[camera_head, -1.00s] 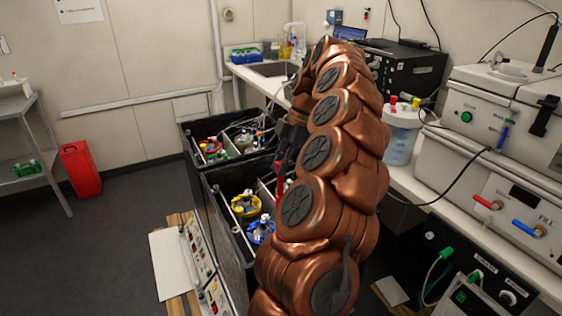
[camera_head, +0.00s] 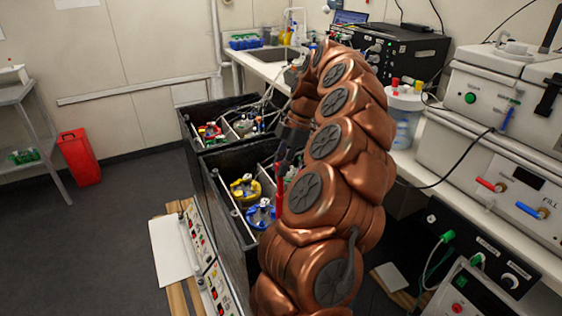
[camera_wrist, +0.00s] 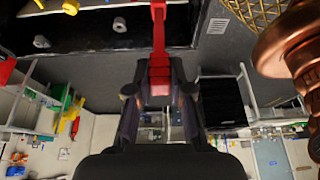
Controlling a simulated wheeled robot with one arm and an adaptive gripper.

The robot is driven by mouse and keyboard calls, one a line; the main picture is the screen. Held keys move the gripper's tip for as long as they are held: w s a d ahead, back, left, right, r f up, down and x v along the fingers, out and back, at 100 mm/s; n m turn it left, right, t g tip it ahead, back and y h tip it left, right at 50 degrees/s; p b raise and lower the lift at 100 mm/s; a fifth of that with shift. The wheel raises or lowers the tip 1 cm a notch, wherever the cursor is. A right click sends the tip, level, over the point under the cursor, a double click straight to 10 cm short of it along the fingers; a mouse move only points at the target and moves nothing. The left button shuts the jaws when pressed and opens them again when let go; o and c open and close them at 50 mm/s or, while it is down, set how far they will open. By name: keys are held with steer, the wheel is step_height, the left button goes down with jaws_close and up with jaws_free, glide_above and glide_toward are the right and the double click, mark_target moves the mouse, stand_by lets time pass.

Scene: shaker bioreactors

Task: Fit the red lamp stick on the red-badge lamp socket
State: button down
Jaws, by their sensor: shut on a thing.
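My gripper (camera_head: 288,150) is shut on the red lamp stick (camera_head: 279,193), which hangs below it, roughly upright, over the right part of the near black shaker box (camera_head: 225,205). In the wrist view my gripper (camera_wrist: 159,92) has its two dark fingers on either side of the red stick (camera_wrist: 159,45), which runs out past the top edge. My copper arm hides the right side of the box and much behind it. I cannot make out a red-badge lamp socket in either view, nor tell whether the stick's lower end touches anything.
Yellow-capped (camera_head: 245,188) and blue-capped (camera_head: 261,214) bottles stand in the near box. A second black box (camera_head: 190,122) behind it holds a red-capped bottle (camera_head: 209,132). A bench with instruments (camera_head: 500,150) lies to the right. The floor at left is open, with a red bin (camera_head: 80,157).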

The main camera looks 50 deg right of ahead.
steer(key=b, duration=0.2)
glide_above(281, 206)
steer(key=shift+w+d+f, duration=0.15)
steer(key=shift+f, duration=0.95)
steer(key=shift+w+d+f, duration=0.1)
steer(key=shift+d+f, duration=0.05)
steer(key=shift+f, duration=0.95)
steer(key=shift+w+d+f, duration=0.15)
steer(key=shift+f, duration=5.15)
steer(key=shift+f+b, duration=1.75)
steer(key=shift+f, duration=0.55)
steer(key=shift+d+b, duration=0.1)
steer(key=shift+b, duration=0.85)
steer(key=shift+f+b, duration=1.05)
steer(key=shift+b, duration=0.2)
